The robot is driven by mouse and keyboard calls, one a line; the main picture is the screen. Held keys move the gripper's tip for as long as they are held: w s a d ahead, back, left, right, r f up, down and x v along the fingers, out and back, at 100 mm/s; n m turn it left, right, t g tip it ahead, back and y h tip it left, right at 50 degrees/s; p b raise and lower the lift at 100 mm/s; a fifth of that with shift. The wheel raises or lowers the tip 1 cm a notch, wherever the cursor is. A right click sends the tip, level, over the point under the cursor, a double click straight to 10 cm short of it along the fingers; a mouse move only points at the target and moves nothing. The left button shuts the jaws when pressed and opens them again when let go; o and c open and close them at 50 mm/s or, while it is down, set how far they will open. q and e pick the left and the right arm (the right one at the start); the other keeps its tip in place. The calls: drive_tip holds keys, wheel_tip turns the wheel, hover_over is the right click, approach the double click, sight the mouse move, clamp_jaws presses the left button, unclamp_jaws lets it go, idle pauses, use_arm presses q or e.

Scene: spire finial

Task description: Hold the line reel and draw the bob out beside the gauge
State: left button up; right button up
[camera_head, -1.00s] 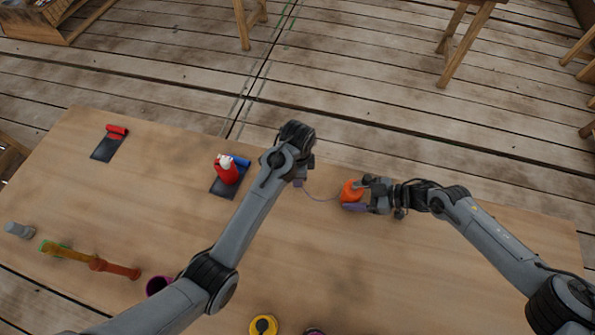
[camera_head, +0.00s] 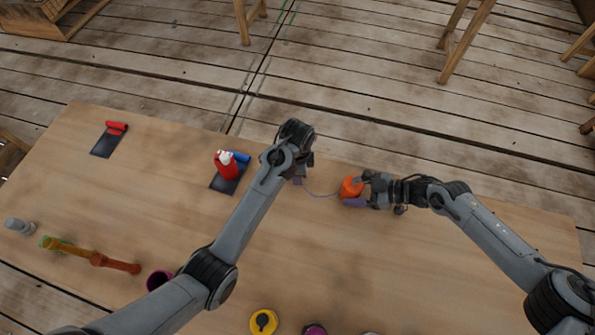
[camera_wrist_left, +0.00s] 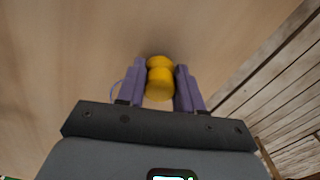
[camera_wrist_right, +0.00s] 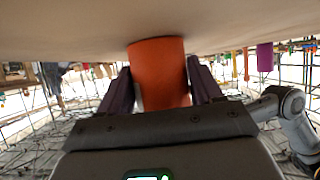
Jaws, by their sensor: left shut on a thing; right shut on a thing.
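My right gripper (camera_head: 358,192) is shut on the orange line reel (camera_head: 350,187) near the back edge of the table. The right wrist view shows the reel (camera_wrist_right: 160,72) between the two purple fingers. My left gripper (camera_head: 298,180) is shut on a yellow, waisted piece, apparently the bob (camera_wrist_left: 159,78), seen between its fingers in the left wrist view. In the head view my left wrist hides the bob. A thin purple line (camera_head: 322,195) runs from the reel to the left gripper with a slight sag. I cannot tell for certain which object is the gauge.
A red roll (camera_head: 116,127) lies farther left. An orange-brown bar (camera_head: 92,257) lies front left. A yellow disc (camera_head: 263,322) is at the front. The table right of centre is clear.

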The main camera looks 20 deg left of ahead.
use_arm(q)
drive_tip(key=shift+s+a, duration=0.15)
drive_tip(key=shift+a, duration=2)
drive_tip(key=shift+s+a, duration=0.2)
drive_tip(key=shift+a, duration=1.95)
drive_tip(key=shift+s+a, duration=0.15)
drive_tip(key=shift+a, duration=2)
drive_tip(key=shift+d, duration=0.15)
drive_tip(key=shift+d+f, duration=0.15)
drive_tip(key=shift+d, duration=0.2)
drive_tip(key=shift+w+d, duration=0.1)
drive_tip(key=shift+f, duration=0.4)
drive_tip(key=o, duration=1.1)
